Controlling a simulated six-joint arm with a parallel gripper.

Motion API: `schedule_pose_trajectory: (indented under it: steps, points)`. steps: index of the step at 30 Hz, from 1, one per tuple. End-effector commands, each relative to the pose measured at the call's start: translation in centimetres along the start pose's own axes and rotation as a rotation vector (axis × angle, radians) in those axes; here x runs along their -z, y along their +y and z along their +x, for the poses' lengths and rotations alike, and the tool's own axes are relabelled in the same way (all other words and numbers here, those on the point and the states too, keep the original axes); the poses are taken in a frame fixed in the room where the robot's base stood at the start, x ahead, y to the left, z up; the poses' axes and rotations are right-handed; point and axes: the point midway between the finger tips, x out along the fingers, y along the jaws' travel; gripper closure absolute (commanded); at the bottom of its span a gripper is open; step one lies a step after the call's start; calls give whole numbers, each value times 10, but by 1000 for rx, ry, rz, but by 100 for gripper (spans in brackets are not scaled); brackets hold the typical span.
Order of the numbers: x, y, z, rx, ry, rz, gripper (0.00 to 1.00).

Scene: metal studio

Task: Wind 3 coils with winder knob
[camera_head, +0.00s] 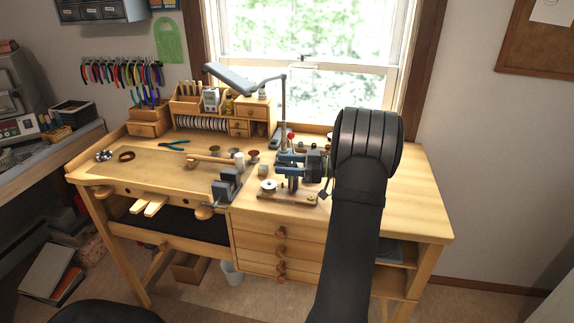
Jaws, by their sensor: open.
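The winder (292,181) is a blue and metal machine on a wooden base, right of the bench's middle. A red knob (291,136) stands upright at its back. A pale round spool (268,186) sits at the left end of its base. My arm rises from the bottom and bends at a large black joint just right of the winder. My gripper (324,193) is mostly hidden behind this arm. Only a small dark tip of it shows, close to the winder's right side. Its jaws are open, and I see nothing held. I cannot tell whether it touches the winder.
A grey vise (227,187) is on the bench's (413,200) front edge. Small spools (253,155), a wooden mallet (207,159) and blue pliers (174,144) lie to the left. A lamp (230,78) and wooden organizer (219,113) stand behind. The bench's right end is clear.

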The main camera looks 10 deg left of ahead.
Motion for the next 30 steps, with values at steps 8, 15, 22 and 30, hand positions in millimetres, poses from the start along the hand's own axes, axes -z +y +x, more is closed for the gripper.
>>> schedule_pose_trajectory:
  steps: [8, 15, 22, 30]
  points:
    - [0, 0, 0, 0, 0, 0, 72]
    - [0, 0, 0, -2, 0, 0, 93]
    - [0, 0, -1, -51, 0, 1, 93]
    - [1, 2, -1, -228, -1, 1, 93]
